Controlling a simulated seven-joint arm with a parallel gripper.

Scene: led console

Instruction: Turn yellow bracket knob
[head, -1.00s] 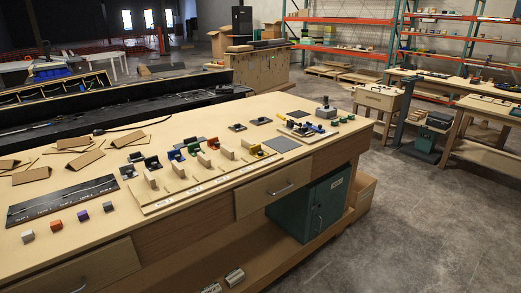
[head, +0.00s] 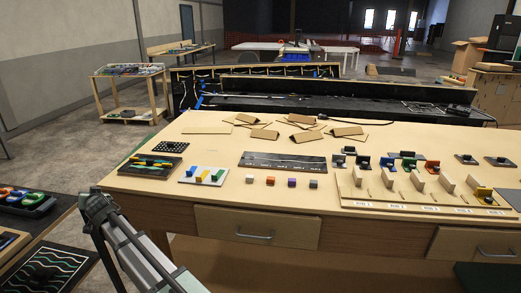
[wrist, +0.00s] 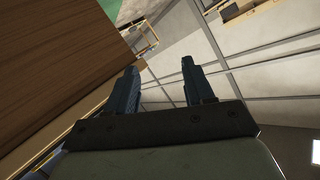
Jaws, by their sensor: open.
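A yellow bracket (head: 483,192) stands at the right end of a pale wooden board on the workbench in the head view. It is small there, and its knob cannot be made out clearly. The brackets are not in the wrist view, and the gripper is not in the head view.
The workbench (head: 215,210) has closed drawers along its front. On it lie a black panel (head: 282,161), several small coloured blocks, a white tray (head: 188,178) and cardboard pieces. My arm is at the lower left, before the bench. A brown wooden surface (wrist: 55,60) is close in the wrist view.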

